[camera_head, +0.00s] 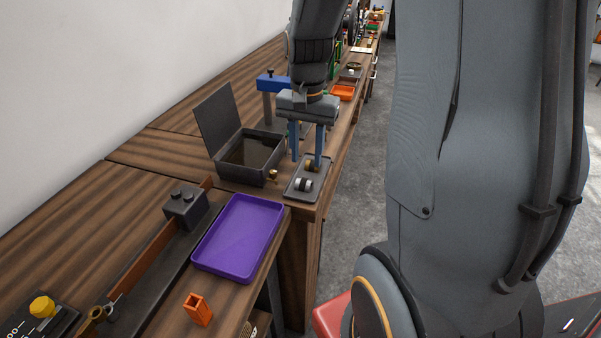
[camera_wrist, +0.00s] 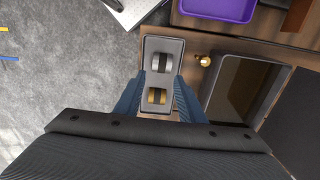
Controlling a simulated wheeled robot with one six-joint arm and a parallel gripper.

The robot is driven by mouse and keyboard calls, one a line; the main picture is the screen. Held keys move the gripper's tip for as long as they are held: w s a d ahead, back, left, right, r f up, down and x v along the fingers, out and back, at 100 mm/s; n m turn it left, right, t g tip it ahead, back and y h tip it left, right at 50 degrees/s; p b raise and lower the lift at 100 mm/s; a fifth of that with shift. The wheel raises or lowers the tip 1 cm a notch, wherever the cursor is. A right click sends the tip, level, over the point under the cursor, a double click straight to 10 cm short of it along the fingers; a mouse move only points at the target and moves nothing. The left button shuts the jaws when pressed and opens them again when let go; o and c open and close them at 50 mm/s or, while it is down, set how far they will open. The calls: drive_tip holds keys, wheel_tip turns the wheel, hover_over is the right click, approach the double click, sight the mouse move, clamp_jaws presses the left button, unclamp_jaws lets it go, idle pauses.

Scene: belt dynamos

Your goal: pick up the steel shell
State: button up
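The steel shell (camera_wrist: 162,62) is a short silver cylinder with a dark band. It lies in a small grey tray (camera_wrist: 175,44) beside a brass-coloured shell (camera_wrist: 157,97) of similar shape. In the head view the steel shell (camera_head: 303,184) is at the near part of the tray (camera_head: 292,193). My gripper (camera_head: 306,162) points down over the tray, its two blue fingers apart with nothing held. In the wrist view the fingers (camera_wrist: 157,100) stand either side of the brass shell, and the steel shell is just beyond them.
A dark open-lidded box (camera_head: 263,174) stands left of the tray, with a small brass knob (camera_head: 273,175) between them. A purple tray (camera_head: 206,262) lies nearer, beside a dark block (camera_head: 184,210) and an orange holder (camera_head: 198,312). A blue-topped stand (camera_head: 272,83) is behind. The bench edge is close right.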

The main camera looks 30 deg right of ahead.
sight(304, 180)
drive_tip(key=shift+s+a+f+p, duration=0.1)
drive_tip(key=shift+f+p, duration=0.15)
drive_tip(key=shift+f, duration=0.85)
drive_tip(key=shift+w+a+f+p, duration=0.15)
drive_tip(key=shift+f+p, duration=0.15)
drive_tip(key=shift+f, duration=0.75)
drive_tip(key=shift+s+a+f+p, duration=0.15)
drive_tip(key=shift+f+p, duration=0.1)
drive_tip(key=shift+f, duration=0.85)
drive_tip(key=c, duration=0.8)
drive_tip(key=shift+o, duration=0.2)
drive_tip(key=shift+r, duration=0.15)
